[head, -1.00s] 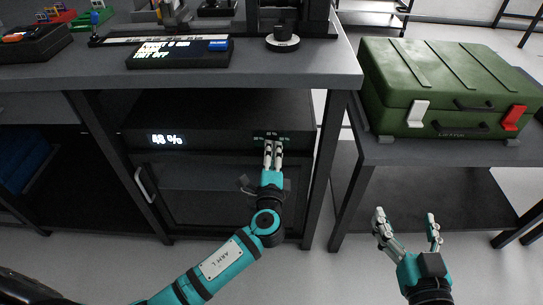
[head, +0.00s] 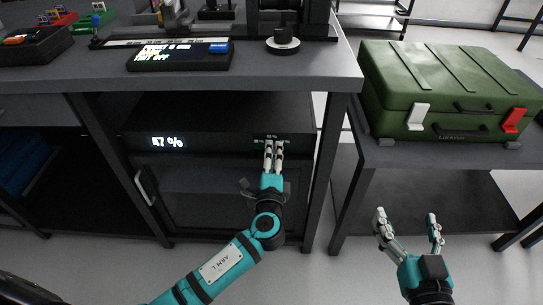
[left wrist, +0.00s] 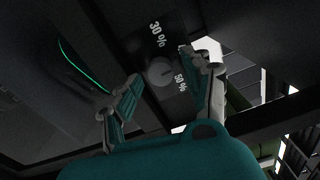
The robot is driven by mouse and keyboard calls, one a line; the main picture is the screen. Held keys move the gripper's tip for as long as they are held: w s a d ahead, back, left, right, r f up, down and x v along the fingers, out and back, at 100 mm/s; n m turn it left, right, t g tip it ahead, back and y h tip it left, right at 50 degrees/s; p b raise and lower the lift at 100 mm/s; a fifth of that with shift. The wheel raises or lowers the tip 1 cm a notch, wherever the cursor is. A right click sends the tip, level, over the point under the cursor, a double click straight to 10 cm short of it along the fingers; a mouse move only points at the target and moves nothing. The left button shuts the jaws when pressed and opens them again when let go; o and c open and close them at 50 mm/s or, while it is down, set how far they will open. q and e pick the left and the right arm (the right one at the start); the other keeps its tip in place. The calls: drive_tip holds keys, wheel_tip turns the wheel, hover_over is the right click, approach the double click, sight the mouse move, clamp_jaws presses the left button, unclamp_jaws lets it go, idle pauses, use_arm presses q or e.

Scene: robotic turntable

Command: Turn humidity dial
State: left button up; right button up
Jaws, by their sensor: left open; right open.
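The humidity dial (left wrist: 160,71) is a round grey knob on the dark cabinet's front, with printed 30 % and 50 % marks beside it in the left wrist view. In the head view my fingers hide it. My left gripper (head: 273,143) is at the dial; in the left wrist view its open fingers (left wrist: 160,68) stand on either side of the knob, and I cannot tell whether they touch it. The cabinet's display (head: 167,142) reads 47 %. My right gripper (head: 407,214) is open and empty, in front of the right-hand table.
The worktop (head: 200,75) overhangs the cabinet. A cabinet door with a curved handle (head: 146,190) is below the display. A green case (head: 450,90) sits on the right-hand table. A black device with a lit screen (head: 180,54) lies on the worktop.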

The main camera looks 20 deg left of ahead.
use_arm(q)
drive_tip(key=v, duration=0.8)
idle(0.6)
